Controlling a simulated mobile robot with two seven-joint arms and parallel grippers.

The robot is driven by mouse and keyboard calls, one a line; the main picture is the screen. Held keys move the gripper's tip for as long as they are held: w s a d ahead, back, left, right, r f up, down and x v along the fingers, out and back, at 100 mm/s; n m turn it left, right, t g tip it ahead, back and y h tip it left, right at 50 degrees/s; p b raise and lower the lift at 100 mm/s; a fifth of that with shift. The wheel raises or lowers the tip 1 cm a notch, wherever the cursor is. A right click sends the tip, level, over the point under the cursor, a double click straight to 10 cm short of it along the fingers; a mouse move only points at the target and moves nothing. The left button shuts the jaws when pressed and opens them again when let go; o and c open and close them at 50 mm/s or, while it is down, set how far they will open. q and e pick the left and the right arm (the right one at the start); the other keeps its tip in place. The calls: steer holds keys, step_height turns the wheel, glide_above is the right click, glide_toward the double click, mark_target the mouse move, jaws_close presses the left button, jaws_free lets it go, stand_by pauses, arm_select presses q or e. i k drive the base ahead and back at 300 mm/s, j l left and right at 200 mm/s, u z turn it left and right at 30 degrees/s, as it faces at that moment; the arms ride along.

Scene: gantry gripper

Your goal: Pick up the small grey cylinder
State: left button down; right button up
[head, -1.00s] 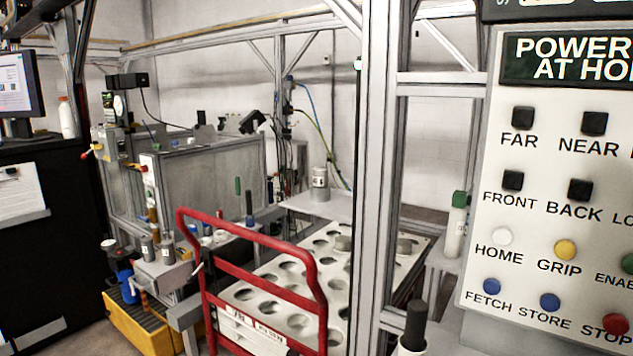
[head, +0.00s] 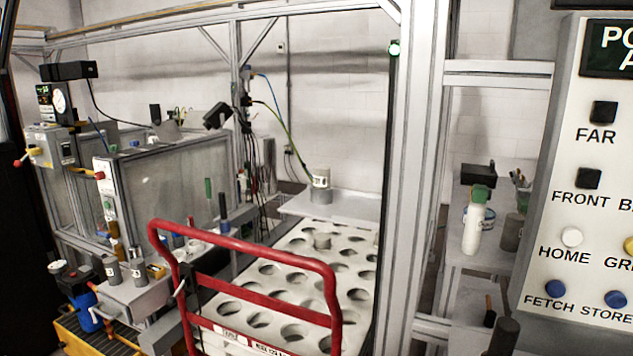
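A larger grey cylinder with a pale label (head: 320,190) stands on the grey shelf behind the tray. Two more small grey cylinders with labels, one on the left (head: 112,271) and one on the right (head: 138,271), stand on a small bench at the left. I cannot tell which one the task means. Neither of my grippers is in view.
The red tubular frame (head: 245,247) stands in front of the tray. A metal upright (head: 421,180) borders it on the right. A button panel (head: 585,215) fills the right edge. A white bottle with a green cap (head: 474,228) stands on a shelf between them.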

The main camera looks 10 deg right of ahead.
mark_target(322, 173)
steer(key=i+j+z, duration=0.1)
steer(key=j, duration=0.25)
steer(key=i+j+z, duration=0.1)
steer(key=i+j, duration=0.15)
steer(key=i+j+z, duration=0.1)
steer(key=j, duration=0.35)
steer(key=i+j+z, duration=0.1)
steer(key=j, duration=0.3)
steer(key=i+j+z, duration=0.1)
steer(key=i+j, duration=0.15)
steer(key=j, duration=0.1)
